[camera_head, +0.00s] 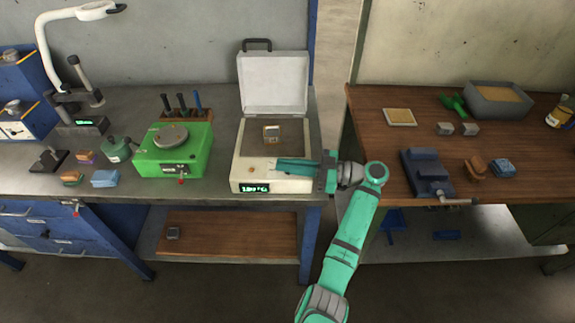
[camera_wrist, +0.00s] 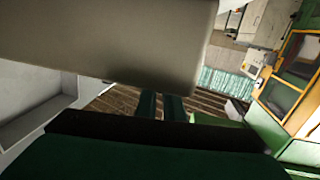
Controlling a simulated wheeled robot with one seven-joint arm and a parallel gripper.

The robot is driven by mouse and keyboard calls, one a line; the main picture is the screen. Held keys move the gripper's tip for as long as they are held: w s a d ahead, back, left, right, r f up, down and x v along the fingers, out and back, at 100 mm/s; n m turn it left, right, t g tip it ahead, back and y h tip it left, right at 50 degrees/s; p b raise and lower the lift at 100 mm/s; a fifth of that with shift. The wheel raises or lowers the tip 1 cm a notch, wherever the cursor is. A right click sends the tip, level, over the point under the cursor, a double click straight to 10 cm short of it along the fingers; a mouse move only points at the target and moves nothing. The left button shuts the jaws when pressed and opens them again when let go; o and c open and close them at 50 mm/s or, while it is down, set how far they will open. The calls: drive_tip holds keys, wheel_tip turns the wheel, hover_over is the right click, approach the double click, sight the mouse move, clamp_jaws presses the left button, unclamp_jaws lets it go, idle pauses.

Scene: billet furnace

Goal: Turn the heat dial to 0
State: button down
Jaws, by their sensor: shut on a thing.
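The furnace (camera_head: 240,182) is a pale box with its lid (camera_head: 273,85) raised, at the middle of the head view. A lit green display (camera_head: 254,188) is on its front; it seems to read a three-digit temperature, too small to be sure. A small metallic block (camera_head: 271,134) is in the open chamber. My gripper (camera_head: 279,164) reaches in from the right, low over the furnace's front ledge, with its fingers shut on what seems to be the heat dial. The dial is hidden by the fingers. In the wrist view the gripper (camera_wrist: 161,105) shows two fingers close together; its grip is not clear.
A green device (camera_head: 160,158) stands left of the furnace on the grey bench. A wooden bench (camera_head: 385,110) with a blue vise (camera_head: 428,170) is to the right, across a gap. In the wrist view a large pale surface (camera_wrist: 110,40) fills the upper left.

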drive_tip(key=shift+f, duration=0.15)
drive_tip(key=c, duration=1.9)
unclamp_jaws()
drive_tip(key=shift+o, duration=0.2)
drive_tip(key=d, duration=0.2)
drive_tip(key=s+d, duration=0.1)
drive_tip(key=d, duration=0.4)
drive_tip(key=shift+s+d, duration=0.15)
drive_tip(key=shift+d, duration=0.05)
